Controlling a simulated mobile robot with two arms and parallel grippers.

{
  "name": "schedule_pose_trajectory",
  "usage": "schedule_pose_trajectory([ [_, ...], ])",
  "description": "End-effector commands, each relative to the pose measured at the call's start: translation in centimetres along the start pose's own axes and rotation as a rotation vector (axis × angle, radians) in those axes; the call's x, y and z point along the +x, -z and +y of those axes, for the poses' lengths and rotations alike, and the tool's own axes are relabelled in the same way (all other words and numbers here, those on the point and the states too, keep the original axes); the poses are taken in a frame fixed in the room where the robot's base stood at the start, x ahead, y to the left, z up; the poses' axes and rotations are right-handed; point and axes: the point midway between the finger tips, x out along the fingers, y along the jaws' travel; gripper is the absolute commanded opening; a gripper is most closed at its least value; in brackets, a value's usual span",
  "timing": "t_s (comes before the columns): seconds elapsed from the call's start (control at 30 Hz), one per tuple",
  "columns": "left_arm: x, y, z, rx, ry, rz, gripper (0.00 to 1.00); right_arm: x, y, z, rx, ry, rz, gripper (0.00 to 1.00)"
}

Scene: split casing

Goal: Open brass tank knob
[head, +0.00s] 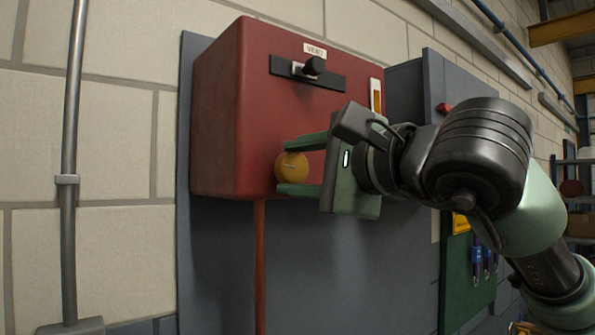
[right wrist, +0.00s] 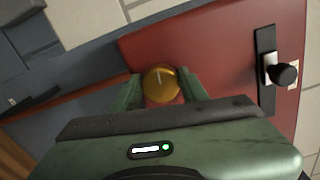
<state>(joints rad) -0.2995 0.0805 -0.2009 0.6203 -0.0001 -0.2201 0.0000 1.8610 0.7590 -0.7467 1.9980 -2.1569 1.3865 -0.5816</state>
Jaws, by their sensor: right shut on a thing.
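The brass knob (head: 291,166) is round and yellow-gold with a pale mark on its face. It sits low on the front of the red tank (head: 222,110), which is fixed to a grey wall panel. My right gripper (head: 287,166) comes in from the right, with one green finger above the knob and one below it, shut on it. In the right wrist view the knob (right wrist: 161,84) lies between the two green fingers (right wrist: 162,90), its marked face showing. My left gripper is not in view.
A black slide knob (head: 314,66) on a dark plate with a small label sits above on the tank. A red pipe (head: 260,265) runs down from the tank. A grey cabinet (head: 440,80) stands to the right, behind my arm.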

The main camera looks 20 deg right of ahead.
Motion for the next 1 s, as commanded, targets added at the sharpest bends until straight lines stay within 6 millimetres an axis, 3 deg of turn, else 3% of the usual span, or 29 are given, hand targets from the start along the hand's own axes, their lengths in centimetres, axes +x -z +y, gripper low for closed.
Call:
schedule_pose_trajectory([
  [0.77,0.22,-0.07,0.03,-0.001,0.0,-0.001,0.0,0.02,-0.05,0.12,-0.1,-0.002,-0.002,0.03],
  [0.8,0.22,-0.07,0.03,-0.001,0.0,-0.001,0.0,0.02,-0.05,0.13,-0.1,-0.002,-0.002,0.52],
  [0.87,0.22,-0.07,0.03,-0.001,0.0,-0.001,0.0,0.02,-0.05,0.12,-0.1,-0.002,-0.002,0.64],
  [1.0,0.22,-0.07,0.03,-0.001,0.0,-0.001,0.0,0.02,-0.03,0.11,-0.1,-0.001,-0.001,0.64],
])
